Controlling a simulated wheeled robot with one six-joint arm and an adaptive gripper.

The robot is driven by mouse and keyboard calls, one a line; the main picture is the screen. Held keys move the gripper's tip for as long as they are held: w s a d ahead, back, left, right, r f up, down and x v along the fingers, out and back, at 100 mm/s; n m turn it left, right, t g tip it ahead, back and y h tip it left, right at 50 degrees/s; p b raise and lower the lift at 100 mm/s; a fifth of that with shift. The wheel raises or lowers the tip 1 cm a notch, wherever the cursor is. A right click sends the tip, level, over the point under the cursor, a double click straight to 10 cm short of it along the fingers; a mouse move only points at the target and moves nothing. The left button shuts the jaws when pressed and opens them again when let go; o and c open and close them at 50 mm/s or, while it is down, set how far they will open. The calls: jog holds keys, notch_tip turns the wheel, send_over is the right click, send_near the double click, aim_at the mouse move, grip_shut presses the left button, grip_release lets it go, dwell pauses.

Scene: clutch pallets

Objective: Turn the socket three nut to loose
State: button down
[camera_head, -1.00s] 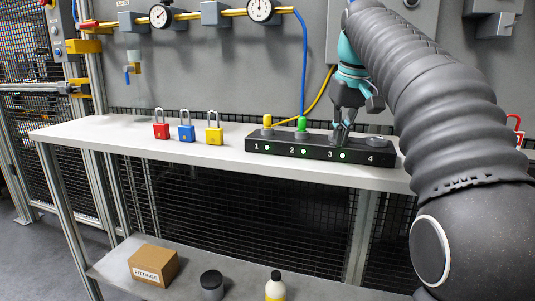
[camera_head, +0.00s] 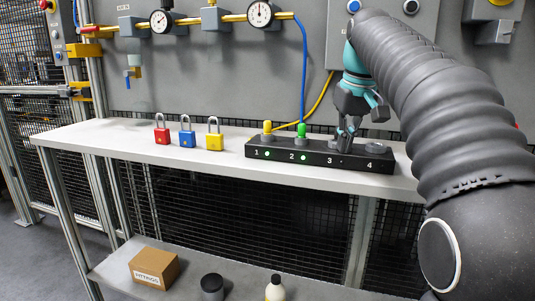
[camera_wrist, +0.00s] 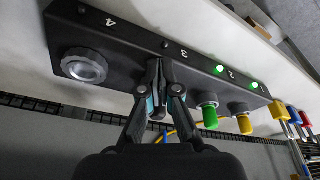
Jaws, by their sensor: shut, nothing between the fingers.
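The black socket block (camera_head: 262,153) sits on the white shelf, numbered 1 to 4; it also shows in the wrist view (camera_wrist: 125,38). Green lamps are lit at sockets one and two; the lamps at three and four are dark. My gripper (camera_head: 346,147) points down at socket three, fingers together. In the wrist view my gripper (camera_wrist: 160,66) covers socket three, so its nut is mostly hidden. Socket one holds a yellow plug (camera_head: 267,127) and socket two a green plug (camera_head: 302,130). Socket four (camera_head: 376,147) is empty.
Red (camera_head: 162,136), blue (camera_head: 187,139) and yellow (camera_head: 214,141) padlocks stand left of the block. A blue hose (camera_head: 304,70) and a yellow hose (camera_head: 319,98) run behind it. The shelf's left end is clear.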

jog(key=shift+d+p, duration=0.25)
jog(key=shift+p, duration=0.05)
jog(key=shift+w+d, duration=0.15)
jog(key=shift+d, duration=0.2)
jog(key=shift+w+d, duration=0.2)
jog(key=shift+d, duration=0.15)
dwell(0.4)
jog(key=shift+s+d, duration=0.2)
jog(key=shift+s, duration=0.15)
jog(key=shift+r, duration=3)
